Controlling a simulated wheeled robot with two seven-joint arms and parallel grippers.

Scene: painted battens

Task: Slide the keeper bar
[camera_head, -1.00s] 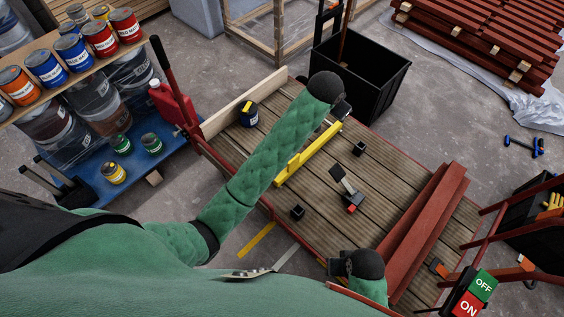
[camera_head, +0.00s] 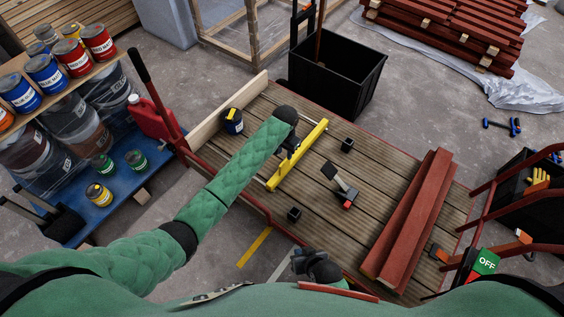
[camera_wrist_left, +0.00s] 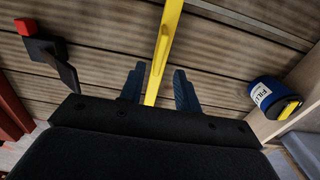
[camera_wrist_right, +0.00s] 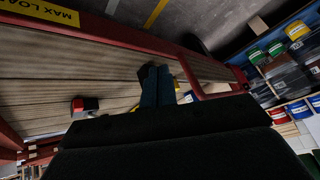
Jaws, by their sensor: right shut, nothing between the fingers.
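A long yellow bar (camera_head: 310,140), which I take as the keeper bar, lies across the slatted wooden deck (camera_head: 385,185). In the left wrist view the bar (camera_wrist_left: 168,30) runs between my open fingers (camera_wrist_left: 157,92), one on each side; whether either touches it I cannot tell. In the head view my left gripper (camera_head: 290,150) is at the bar's middle, its fingers partly hidden by the arm. My right gripper (camera_head: 297,262) is shut and empty at the deck's near edge, apart from the bar; its closed fingers show in the right wrist view (camera_wrist_right: 157,88).
A black clamp-like piece with a red tip (camera_head: 347,200) and two small black blocks (camera_head: 347,145) (camera_head: 294,214) are on the deck. Dark red battens (camera_head: 410,220) lie at the right. A dark blue labelled can (camera_head: 232,122) stands by a pale board (camera_head: 215,108) at the left.

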